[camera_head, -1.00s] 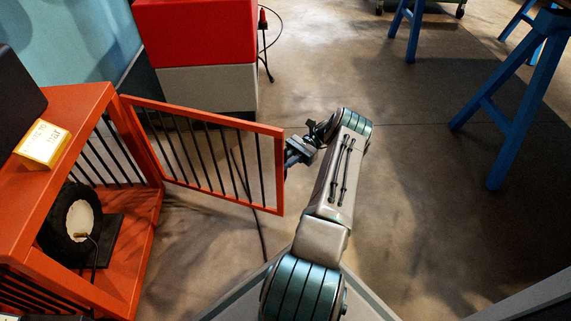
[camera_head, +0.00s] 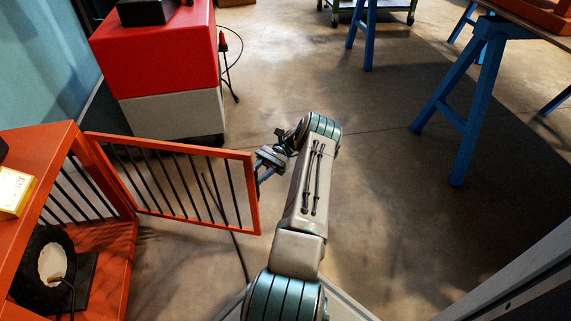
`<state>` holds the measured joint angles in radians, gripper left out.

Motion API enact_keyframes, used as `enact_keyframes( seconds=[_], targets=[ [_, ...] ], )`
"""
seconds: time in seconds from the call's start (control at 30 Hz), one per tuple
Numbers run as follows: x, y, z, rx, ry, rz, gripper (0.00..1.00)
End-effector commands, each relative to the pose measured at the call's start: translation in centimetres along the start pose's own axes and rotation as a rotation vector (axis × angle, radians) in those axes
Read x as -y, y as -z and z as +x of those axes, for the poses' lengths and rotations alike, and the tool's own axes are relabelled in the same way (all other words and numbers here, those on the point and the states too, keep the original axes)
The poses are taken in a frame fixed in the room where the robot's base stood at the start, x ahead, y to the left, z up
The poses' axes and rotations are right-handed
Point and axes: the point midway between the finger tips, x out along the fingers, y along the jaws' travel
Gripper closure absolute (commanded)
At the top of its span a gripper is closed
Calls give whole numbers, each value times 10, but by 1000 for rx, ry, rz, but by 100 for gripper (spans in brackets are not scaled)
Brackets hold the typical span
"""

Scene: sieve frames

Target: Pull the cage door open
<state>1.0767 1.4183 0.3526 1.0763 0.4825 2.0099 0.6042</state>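The cage door (camera_head: 256,190) is an orange frame with dark vertical bars. It stands swung wide open, out to the right from the orange cage (camera_head: 118,245) at the left. My gripper (camera_head: 262,174) is at the outer edge of the door, near its upper right part. The fingertips are small and partly hidden by the door's edge, so I cannot tell whether they hold it or only touch it. The cage's front opening is uncovered, and a dark round thing with a pale centre (camera_head: 54,263) shows inside.
A red and grey cabinet (camera_head: 165,65) stands behind the door. A dark cable (camera_head: 240,252) lies on the floor below the door. A yellow box (camera_head: 12,190) sits on the cage top. Blue trestle legs (camera_head: 465,130) stand at right. The floor between is clear.

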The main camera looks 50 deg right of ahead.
Motion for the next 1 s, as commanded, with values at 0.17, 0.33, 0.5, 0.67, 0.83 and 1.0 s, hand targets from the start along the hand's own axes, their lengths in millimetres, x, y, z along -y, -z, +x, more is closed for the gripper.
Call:
enact_keyframes(
  seconds=[0.17, 0.33, 0.5, 0.67, 0.83, 1.0],
  targets=[
    [-42, -28, -19, 3, 11, 2, 57],
    [-72, -44, -32, 4, 19, 3, 67],
    [-85, -54, -34, 5, 6, 1, 67],
    [-92, -58, -36, 4, -2, 1, 67],
    [-97, -61, -38, 1, 0, 1, 67],
    [-98, -61, -39, 0, 1, 2, 67]
  ],
)
